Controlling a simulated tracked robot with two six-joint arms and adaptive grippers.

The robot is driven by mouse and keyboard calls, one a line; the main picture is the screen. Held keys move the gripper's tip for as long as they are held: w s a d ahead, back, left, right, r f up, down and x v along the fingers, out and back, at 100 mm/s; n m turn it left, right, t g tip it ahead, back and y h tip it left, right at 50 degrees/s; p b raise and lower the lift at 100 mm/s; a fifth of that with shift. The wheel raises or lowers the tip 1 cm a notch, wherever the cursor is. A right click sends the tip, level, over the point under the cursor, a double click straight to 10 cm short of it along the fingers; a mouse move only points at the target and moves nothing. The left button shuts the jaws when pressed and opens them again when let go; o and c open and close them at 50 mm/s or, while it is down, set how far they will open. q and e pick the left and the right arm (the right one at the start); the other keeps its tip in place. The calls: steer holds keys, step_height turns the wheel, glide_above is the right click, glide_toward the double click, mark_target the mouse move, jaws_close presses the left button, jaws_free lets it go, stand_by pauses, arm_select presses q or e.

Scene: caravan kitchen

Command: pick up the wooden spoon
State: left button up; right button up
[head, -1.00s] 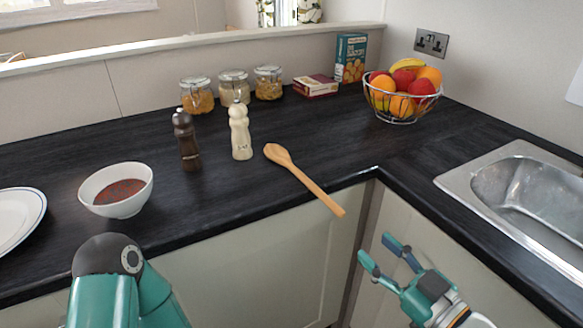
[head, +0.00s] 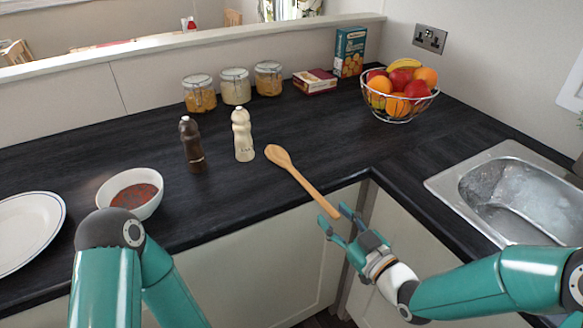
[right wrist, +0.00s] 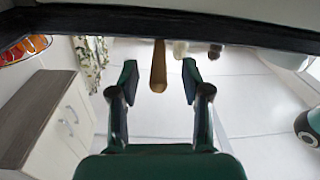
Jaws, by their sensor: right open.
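The wooden spoon (head: 300,180) lies on the dark worktop with its bowl toward the back left. Its handle sticks out past the front edge. My right gripper (head: 334,216) is open at the handle's end in the head view. In the right wrist view the spoon's handle (right wrist: 158,68) shows between the two open fingers (right wrist: 160,84), apart from both of them. My left arm shows at the lower left of the head view, but its gripper is not in view.
A dark pepper mill (head: 191,143) and a cream mill (head: 242,134) stand left of the spoon. A bowl of red food (head: 148,206) and a plate (head: 25,228) are further left. A fruit basket (head: 398,115) and a sink (head: 450,185) are to the right.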

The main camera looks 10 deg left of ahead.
mark_target(323, 200)
steer(key=x, duration=0.1)
steer(key=p+x, duration=0.1)
steer(key=x, duration=0.2)
steer(key=shift+w+r+p, duration=0.1)
steer(key=shift+r+p, duration=0.2)
steer(key=shift+p, duration=0.05)
steer(key=shift+w+a, duration=0.35)
jaws_close()
